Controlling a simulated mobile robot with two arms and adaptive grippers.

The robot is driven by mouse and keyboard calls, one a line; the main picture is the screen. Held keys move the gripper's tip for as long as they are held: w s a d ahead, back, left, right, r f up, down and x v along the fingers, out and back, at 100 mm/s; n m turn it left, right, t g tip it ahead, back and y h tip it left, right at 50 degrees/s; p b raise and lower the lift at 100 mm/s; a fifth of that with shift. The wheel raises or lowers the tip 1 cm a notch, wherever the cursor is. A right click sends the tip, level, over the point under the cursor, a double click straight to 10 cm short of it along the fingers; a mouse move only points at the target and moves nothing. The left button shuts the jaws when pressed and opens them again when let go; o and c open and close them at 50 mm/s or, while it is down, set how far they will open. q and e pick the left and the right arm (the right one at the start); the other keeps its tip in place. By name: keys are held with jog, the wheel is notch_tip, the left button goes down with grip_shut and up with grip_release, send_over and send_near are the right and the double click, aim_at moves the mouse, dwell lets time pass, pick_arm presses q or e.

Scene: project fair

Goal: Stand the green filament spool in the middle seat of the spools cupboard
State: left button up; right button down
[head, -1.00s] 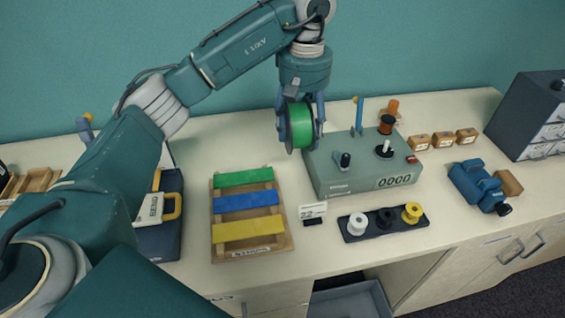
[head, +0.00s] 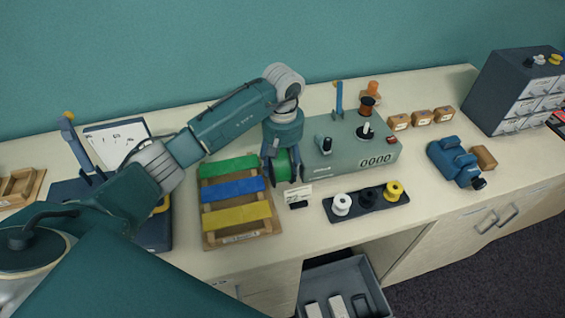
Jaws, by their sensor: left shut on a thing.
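My left gripper (head: 286,178) is shut on the green filament spool (head: 282,165). It holds the spool upright at the right edge of the wooden rack with coloured slats, in front of the grey counter box. I cannot tell if the spool touches anything below. My left arm comes in from the left and hides part of the spool. My right gripper is not in view.
The rack (head: 239,238) has green, blue and yellow slats. The counter box (head: 345,150) stands behind a dark tray (head: 368,206) with white, black and yellow spools.

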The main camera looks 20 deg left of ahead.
pick_arm(q)
jog(key=shift+f, duration=0.1)
jog(key=shift+f, duration=0.1)
jog(key=o, duration=1.6)
jog(key=shift+o, duration=0.2)
